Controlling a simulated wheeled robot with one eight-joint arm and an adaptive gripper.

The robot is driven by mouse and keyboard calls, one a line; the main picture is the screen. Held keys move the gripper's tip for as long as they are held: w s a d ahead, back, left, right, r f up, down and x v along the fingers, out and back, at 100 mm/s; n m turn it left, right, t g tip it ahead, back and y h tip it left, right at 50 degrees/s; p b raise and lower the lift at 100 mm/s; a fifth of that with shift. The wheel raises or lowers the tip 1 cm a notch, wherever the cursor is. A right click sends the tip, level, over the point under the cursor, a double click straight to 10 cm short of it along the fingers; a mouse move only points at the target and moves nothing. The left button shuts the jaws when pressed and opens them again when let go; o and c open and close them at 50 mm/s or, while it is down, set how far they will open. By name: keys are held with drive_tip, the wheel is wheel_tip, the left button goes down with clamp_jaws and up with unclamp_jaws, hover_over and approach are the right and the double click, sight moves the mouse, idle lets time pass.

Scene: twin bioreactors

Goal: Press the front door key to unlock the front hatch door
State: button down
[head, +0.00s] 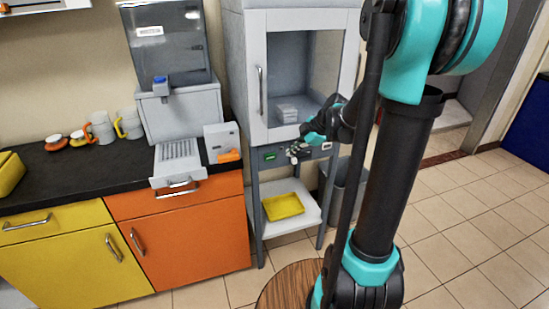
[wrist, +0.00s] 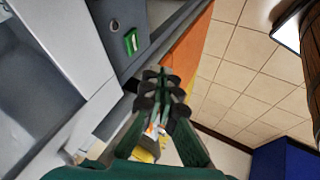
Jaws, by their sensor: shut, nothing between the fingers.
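The hatch cabinet (head: 313,135) stands right of the counter in the head view, its framed glass front door (head: 285,75) closed. A grey control panel (head: 255,158) with a small green display (head: 270,156) runs below the door. My gripper (head: 293,153) is shut and empty, in front of this panel, right of the display. The wrist view shows its fingertips together (wrist: 162,78) close to the panel's edge, with the green display (wrist: 131,41) and a round button or lock (wrist: 115,25) beyond. I cannot make out the front door key or tell whether the fingers touch the panel.
A yellow tray (head: 283,206) lies on the shelf under the cabinet. A grey bin (head: 345,185) stands to its right. The counter (head: 70,180) at left holds mugs and grey devices. A round wooden top (head: 288,287) is near my arm; the tiled floor at right is open.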

sight(275, 157)
drive_tip(key=shift+w+r, duration=0.1)
drive_tip(key=shift+w, duration=0.15)
drive_tip(key=shift+a, duration=0.1)
drive_tip(key=x, duration=0.3)
drive_tip(key=w+x, duration=0.1)
drive_tip(key=x, duration=0.3)
drive_tip(key=w+r+x, duration=0.1)
drive_tip(key=x, duration=0.3)
drive_tip(key=shift+w+a+f, duration=0.1)
drive_tip(key=shift+w+f, duration=0.05)
drive_tip(key=shift+w, duration=0.05)
drive_tip(key=shift+w+a, duration=0.1)
drive_tip(key=shift+w, duration=0.4)
